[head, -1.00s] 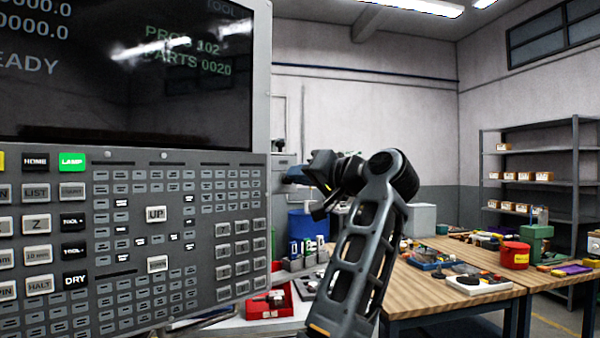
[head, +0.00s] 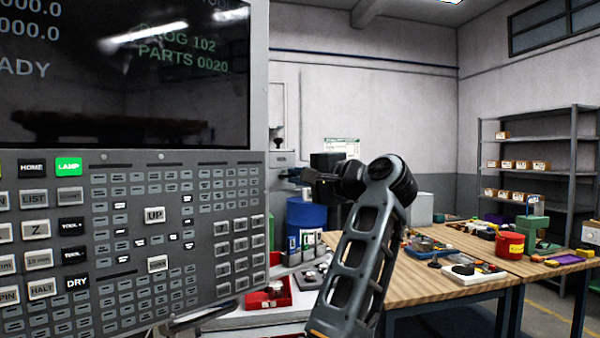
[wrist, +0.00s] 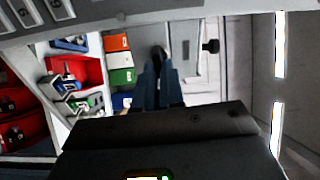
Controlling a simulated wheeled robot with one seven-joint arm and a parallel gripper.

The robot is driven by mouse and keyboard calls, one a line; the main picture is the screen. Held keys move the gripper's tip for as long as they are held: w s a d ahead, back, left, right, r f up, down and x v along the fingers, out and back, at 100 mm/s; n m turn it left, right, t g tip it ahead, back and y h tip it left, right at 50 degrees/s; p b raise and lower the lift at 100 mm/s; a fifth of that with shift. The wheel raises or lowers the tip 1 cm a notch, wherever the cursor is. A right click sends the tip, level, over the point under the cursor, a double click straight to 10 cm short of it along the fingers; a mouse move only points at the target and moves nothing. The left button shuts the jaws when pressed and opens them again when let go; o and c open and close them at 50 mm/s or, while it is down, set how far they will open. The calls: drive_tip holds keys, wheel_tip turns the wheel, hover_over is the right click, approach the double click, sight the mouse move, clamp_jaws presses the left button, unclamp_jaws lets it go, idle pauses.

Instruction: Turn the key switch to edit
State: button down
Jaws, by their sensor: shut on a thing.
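The control panel (head: 130,240) with rows of keys fills the left of the head view, below a dark screen (head: 120,75). I cannot make out the key switch or its edit mark in either view. My gripper (head: 298,176) is right of the panel's edge, apart from the panel face as far as I can see. In the wrist view my gripper's fingers (wrist: 159,68) are close together, shut on a small dark thing at their tips. What that thing is cannot be told; the fingers hide most of it.
A red tray (head: 268,296) lies on the white surface below the panel. A blue drum (head: 304,218) stands behind my gripper. A wooden workbench (head: 415,285) with tools and a red canister (head: 510,245) is at the right. Shelves (head: 540,165) stand at the back right.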

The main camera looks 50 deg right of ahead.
drive_tip(key=shift+f+m, duration=0.15)
drive_tip(key=shift+m, duration=0.35)
drive_tip(key=c, duration=1.2)
unclamp_jaws()
drive_tip(key=shift+c, duration=0.2)
drive_tip(key=s+b, duration=0.1)
drive_tip(key=s, duration=0.6)
drive_tip(key=shift+s+a+b, duration=0.3)
drive_tip(key=shift+s+b, duration=0.05)
drive_tip(key=shift+s, duration=0.05)
